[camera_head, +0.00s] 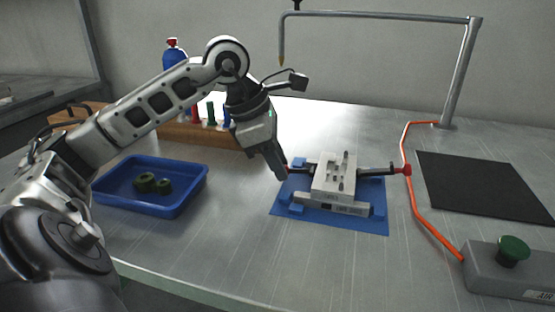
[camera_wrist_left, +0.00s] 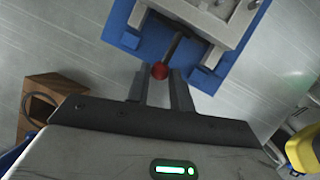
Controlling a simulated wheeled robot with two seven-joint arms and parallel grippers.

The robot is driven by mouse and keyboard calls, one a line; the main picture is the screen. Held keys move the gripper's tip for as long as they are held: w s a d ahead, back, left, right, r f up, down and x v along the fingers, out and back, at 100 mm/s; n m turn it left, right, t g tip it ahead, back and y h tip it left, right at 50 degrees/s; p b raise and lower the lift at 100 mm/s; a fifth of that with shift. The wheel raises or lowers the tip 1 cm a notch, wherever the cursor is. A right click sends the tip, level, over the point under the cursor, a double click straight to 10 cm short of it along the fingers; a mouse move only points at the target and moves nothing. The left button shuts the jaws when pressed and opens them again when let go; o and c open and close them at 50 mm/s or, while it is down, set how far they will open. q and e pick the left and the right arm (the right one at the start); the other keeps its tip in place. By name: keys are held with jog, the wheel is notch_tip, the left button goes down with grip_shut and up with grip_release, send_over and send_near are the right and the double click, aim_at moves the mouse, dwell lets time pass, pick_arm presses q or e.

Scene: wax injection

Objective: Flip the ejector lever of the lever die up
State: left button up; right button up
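The lever die (camera_head: 337,178) is a pale grey block lying on a blue mat (camera_head: 348,222). Its right lever (camera_head: 377,172) sticks out to the right and ends in a red knob (camera_head: 407,170). Another dark lever, on its left, ends in a red knob (camera_wrist_left: 160,70) seen in the left wrist view. My left gripper (camera_head: 281,174) points down at this left side. In the wrist view its two fingers (camera_wrist_left: 158,80) stand apart, with the knob between or just beyond their tips. I see no contact. My right gripper is not in view.
A blue tray (camera_head: 128,204) with green rings (camera_head: 147,182) is at the left. A wooden rack (camera_head: 190,133) stands behind my arm. A metal arch (camera_head: 459,75), an orange cable (camera_head: 412,190), a black mat (camera_head: 485,183) and a green button box (camera_head: 512,262) are at the right.

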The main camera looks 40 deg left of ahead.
pick_arm(q)
grip_shut()
jog(key=r+y+p, duration=0.1)
jog(key=p, duration=0.3)
jog(key=r+g+p, duration=0.1)
jog(key=p, duration=0.3)
jog(key=shift+w+d+r+y+p, duration=0.1)
jog(key=shift+d+r+y+p, duration=0.1)
jog(key=shift+y+p, duration=0.2)
jog(key=p, duration=0.1)
jog(key=y+p, duration=0.1)
jog(key=p, duration=0.1)
jog(key=shift+w+d+r+g, duration=0.15)
jog(key=shift+d+r+g, duration=0.15)
jog(key=shift+g, duration=0.1)
jog(key=shift+w+y+p, duration=0.1)
jog(key=shift+y+p, duration=0.4)
jog(key=shift+p, duration=0.1)
jog(key=shift+d+m+g+y, duration=0.15)
jog(key=shift+m+g+y, duration=0.15)
jog(key=shift+g+y, duration=0.25)
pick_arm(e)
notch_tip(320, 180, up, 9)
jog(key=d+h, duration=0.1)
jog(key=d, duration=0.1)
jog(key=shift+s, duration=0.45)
pick_arm(q)
jog(key=shift+f, duration=0.1)
